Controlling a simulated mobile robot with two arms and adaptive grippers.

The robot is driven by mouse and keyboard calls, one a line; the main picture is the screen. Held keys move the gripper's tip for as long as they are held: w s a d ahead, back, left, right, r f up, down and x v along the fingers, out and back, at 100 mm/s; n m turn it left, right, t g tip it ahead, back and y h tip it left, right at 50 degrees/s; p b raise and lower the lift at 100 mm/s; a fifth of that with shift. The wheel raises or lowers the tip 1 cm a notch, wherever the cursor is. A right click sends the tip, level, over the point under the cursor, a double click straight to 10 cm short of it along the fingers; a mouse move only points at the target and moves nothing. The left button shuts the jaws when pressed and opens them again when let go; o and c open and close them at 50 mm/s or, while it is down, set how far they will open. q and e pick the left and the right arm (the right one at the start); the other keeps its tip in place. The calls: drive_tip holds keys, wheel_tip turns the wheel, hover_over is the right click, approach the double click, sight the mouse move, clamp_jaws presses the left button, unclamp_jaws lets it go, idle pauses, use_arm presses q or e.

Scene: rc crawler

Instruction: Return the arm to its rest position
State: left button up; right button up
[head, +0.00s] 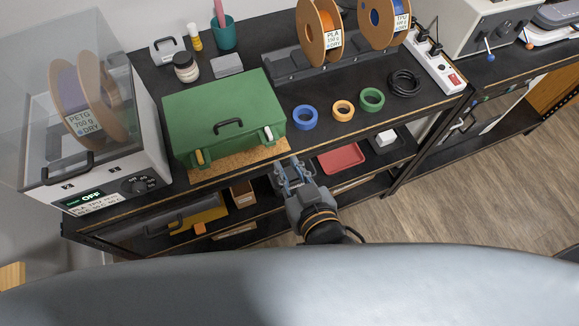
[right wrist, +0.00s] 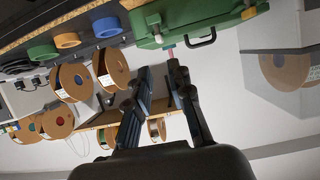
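My right gripper (head: 287,168) is in front of the workbench's front edge, below and beside the right front corner of the green case (head: 222,112) in the head view. In the right wrist view its two dark fingers (right wrist: 160,73) stand apart with a gap between them, and nothing is held. The green case also shows at the top of the right wrist view (right wrist: 190,20), beyond the fingertips. The case is shut and sits on a cork mat (head: 235,160). My left gripper is not in view.
The black workbench carries a filament dryer (head: 130,175) at left, tape rings (head: 305,117), a black cable coil (head: 404,83), upright spools (head: 320,35) and a power strip (head: 436,66). A lower shelf holds a red tray (head: 341,157). Open wooden floor (head: 480,200) lies at right.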

drive_tip(key=shift+f, duration=0.15)
drive_tip(key=s+d+f+n+g+h+b, duration=0.1)
drive_tip(key=s+f+g+b, duration=0.15)
drive_tip(key=f, duration=1.55)
drive_tip(key=s+d+f+n+g+b, duration=0.1)
drive_tip(key=s+d+f+g+b, duration=0.2)
drive_tip(key=f, duration=1.5)
drive_tip(key=s+d+f+m+g+h+b, duration=0.1)
drive_tip(key=s+d+f+g, duration=0.2)
drive_tip(key=s+d+f, duration=0.5)
drive_tip(key=s+d+f+m+g+h+b, duration=0.2)
drive_tip(key=s+d+f+g, duration=0.1)
drive_tip(key=s+d+f, duration=0.6)
drive_tip(key=s+f, duration=0.4)
drive_tip(key=f, duration=0.4)
drive_tip(key=shift+s+d, duration=0.25)
drive_tip(key=shift+g, duration=0.25)
